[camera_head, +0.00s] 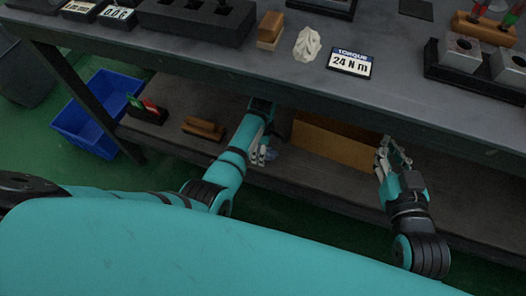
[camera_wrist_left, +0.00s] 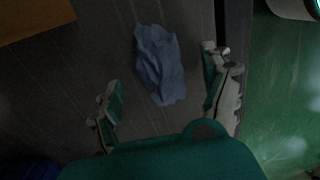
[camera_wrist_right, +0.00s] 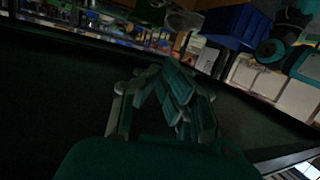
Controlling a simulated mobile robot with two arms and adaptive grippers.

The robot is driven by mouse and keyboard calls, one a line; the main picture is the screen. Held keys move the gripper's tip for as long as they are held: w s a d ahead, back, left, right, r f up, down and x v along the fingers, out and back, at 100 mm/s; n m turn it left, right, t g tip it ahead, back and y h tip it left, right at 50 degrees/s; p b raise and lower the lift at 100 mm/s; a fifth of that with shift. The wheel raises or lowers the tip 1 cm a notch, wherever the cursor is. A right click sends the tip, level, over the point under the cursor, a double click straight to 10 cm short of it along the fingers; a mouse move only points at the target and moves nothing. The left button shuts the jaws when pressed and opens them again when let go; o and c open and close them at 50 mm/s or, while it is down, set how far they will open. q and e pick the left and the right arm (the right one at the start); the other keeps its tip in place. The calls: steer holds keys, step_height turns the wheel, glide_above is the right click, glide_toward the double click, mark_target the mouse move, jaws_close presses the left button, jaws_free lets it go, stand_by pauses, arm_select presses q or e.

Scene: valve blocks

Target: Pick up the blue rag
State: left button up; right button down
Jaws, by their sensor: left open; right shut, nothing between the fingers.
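The blue rag (camera_wrist_left: 160,65) lies crumpled on the dark lower shelf in the left wrist view. In the head view only a small part of the blue rag (camera_head: 271,153) shows beside my left gripper (camera_head: 262,154). In the left wrist view my left gripper (camera_wrist_left: 161,80) is open, with one finger on each side of the rag and a gap to both. The rag is not held. My right gripper (camera_head: 392,148) is shut and empty in front of the bench. In the right wrist view its fingers (camera_wrist_right: 170,82) meet with nothing between them.
A cardboard-coloured box (camera_head: 335,145) stands on the lower shelf (camera_head: 330,178), right of the rag. A wooden brush or block (camera_head: 204,128) lies to the left. The bench top (camera_head: 225,62) overhangs the shelf and carries a white rag (camera_head: 307,44) and a torque sign (camera_head: 350,63). A blue bin (camera_head: 85,130) stands on the floor.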

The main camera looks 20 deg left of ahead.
arm_select(q)
steer(key=shift+f, duration=0.15)
arm_select(e)
steer(key=shift+w+a+r+t, duration=0.15)
steer(key=shift+r+t, duration=0.15)
steer(key=shift+r, duration=0.15)
steer(key=shift+w+a+r+t, duration=0.1)
steer(key=shift+r+t, duration=0.2)
steer(key=shift+r, duration=0.1)
arm_select(q)
steer(key=c, duration=1.2)
arm_select(e)
steer(key=shift+f, duration=0.1)
